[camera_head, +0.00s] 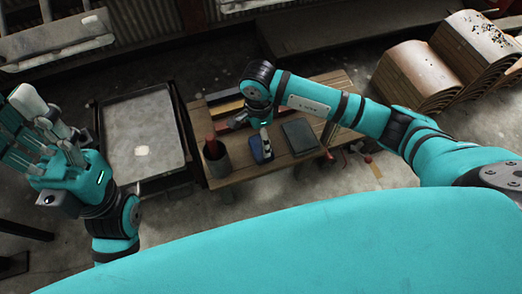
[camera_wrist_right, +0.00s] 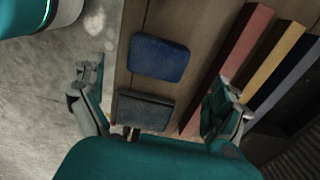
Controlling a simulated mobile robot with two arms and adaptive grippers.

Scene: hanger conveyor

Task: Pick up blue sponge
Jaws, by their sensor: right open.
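The blue sponge (camera_head: 254,150) lies flat on a wooden table, left of a dark grey pad (camera_head: 301,137). In the right wrist view the blue sponge (camera_wrist_right: 158,60) is a rounded block, with the grey pad (camera_wrist_right: 145,111) just below it. My right gripper (camera_head: 252,132) is above the table, and one finger partly covers the blue sponge in the head view. In the wrist view the right gripper (camera_wrist_right: 157,106) is open and empty, its fingers on either side of the grey pad. My left gripper (camera_head: 40,130) is at the far left, away from the table; its opening is unclear.
A dark cup (camera_head: 216,160) with a red object in it stands left of the blue sponge. Red, yellow and dark bars (camera_wrist_right: 245,45) lie along the table's far side. A grey metal tray (camera_head: 143,112) stands left of the table (camera_head: 235,178). Curved wooden stacks (camera_head: 418,78) stand at right.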

